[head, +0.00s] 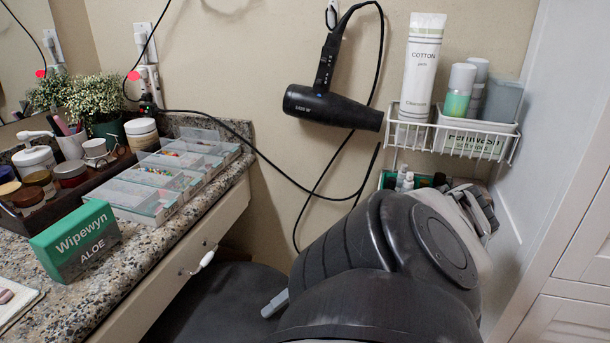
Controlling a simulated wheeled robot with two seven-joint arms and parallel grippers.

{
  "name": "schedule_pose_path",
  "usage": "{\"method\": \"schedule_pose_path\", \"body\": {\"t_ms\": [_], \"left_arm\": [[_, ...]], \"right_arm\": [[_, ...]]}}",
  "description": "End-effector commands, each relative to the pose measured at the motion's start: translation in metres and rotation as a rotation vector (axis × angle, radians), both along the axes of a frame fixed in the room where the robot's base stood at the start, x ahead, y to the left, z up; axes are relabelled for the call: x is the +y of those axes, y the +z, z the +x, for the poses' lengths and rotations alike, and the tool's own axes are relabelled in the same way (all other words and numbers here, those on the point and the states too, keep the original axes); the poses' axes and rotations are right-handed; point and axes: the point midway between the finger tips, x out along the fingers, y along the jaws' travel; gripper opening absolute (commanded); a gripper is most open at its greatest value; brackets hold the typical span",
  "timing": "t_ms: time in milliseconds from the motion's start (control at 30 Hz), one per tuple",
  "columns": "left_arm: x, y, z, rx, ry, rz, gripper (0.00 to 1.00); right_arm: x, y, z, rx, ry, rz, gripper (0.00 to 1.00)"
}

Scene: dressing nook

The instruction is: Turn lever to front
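A small white lever-like handle (203,262) sits on the front of the drawer (175,275) under the stone counter, slanting up to the right. No gripper touches it. A large dark arm of mine fills the lower middle and right, and blocks part of the view. Neither gripper's fingertips can be made out. A pale grey bar (274,303) shows beside the arm, low in the middle; I cannot tell what it belongs to.
The counter (165,235) holds a green Wipewyn box (76,242), clear organizer boxes (150,178), jars and a plant (97,98). A dark seat (215,300) stands below. A hair dryer (330,107) with cords hangs on the wall beside a white wire rack (455,140).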

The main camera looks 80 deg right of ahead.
Motion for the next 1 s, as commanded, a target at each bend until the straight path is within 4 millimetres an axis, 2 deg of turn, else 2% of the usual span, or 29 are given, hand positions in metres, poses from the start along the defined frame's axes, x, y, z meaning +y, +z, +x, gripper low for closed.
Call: {"method": "schedule_pose_path", "body": {"t_ms": [33, 1000], "left_arm": [[0.0, 0.003, 0.0, 0.0, 0.0, 0.0, 0.36], [0.0, 0.0, 0.0, 0.0, 0.0, 0.0, 0.36]], "right_arm": [[-0.005, 0.01, 0.005, -0.026, 0.0, 0.004, 0.9], [-0.041, 0.002, -0.059, -0.009, -0.007, 0.002, 0.9]]}}
